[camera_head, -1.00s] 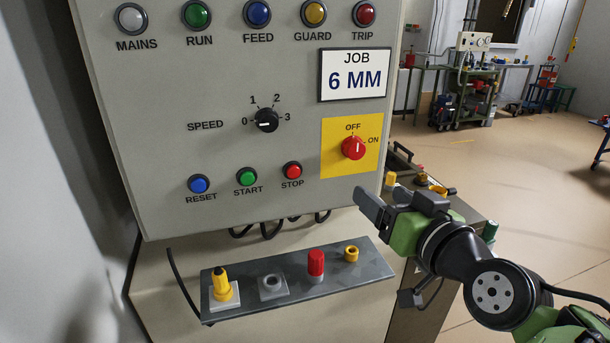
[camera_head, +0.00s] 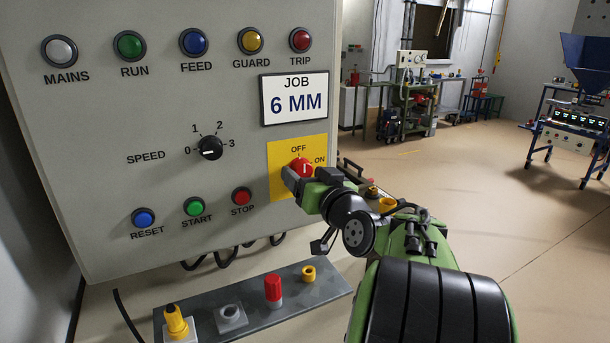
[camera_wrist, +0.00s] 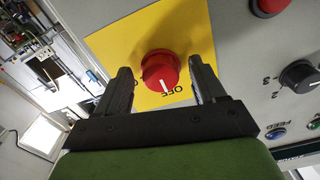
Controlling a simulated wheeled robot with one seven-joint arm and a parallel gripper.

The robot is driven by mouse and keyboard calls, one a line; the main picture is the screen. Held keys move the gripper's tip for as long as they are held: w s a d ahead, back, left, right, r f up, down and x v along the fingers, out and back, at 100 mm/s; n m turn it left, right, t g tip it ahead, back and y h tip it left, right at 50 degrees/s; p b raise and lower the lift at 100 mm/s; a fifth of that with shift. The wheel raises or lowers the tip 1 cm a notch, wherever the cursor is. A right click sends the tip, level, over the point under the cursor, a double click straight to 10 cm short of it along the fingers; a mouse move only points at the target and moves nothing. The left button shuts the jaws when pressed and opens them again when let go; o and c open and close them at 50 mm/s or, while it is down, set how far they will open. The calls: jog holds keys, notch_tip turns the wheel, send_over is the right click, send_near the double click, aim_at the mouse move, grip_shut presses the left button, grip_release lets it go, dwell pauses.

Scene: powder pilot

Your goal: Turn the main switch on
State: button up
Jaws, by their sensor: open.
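The main switch is a red round knob (camera_head: 301,167) on a yellow plate (camera_head: 283,182) marked OFF at the top and ON at the right. Its white mark points up at OFF. It also shows in the wrist view (camera_wrist: 160,72), with its mark towards OFF. My gripper (camera_head: 291,178) is at the knob, with a finger covering its lower left in the head view. In the wrist view my gripper (camera_wrist: 156,78) is open, with one finger on each side of the knob and gaps showing. I cannot tell how deep the fingertips reach.
The speed dial (camera_head: 210,148), red stop button (camera_head: 242,195) and lamps share the grey panel (camera_head: 120,120). A shelf (camera_head: 254,316) below holds a red-topped part (camera_head: 273,290) and yellow parts. Open floor (camera_head: 470,180) lies to the right.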

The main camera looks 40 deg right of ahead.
jog(key=c, duration=1)
jog(key=shift+c, duration=0.2)
jog(key=m, duration=0.4)
jog(key=shift+a, duration=0.1)
jog(key=m+p, duration=0.1)
jog(key=m, duration=0.2)
jog(key=shift+r+m, duration=0.1)
jog(key=shift+m, duration=0.3)
jog(key=m+p, duration=0.1)
jog(key=m, duration=0.3)
jog(key=shift+r+p, duration=0.1)
jog(key=shift+p, duration=0.3)
jog(key=shift+m+p, duration=0.65)
jog(key=shift+m, duration=1.35)
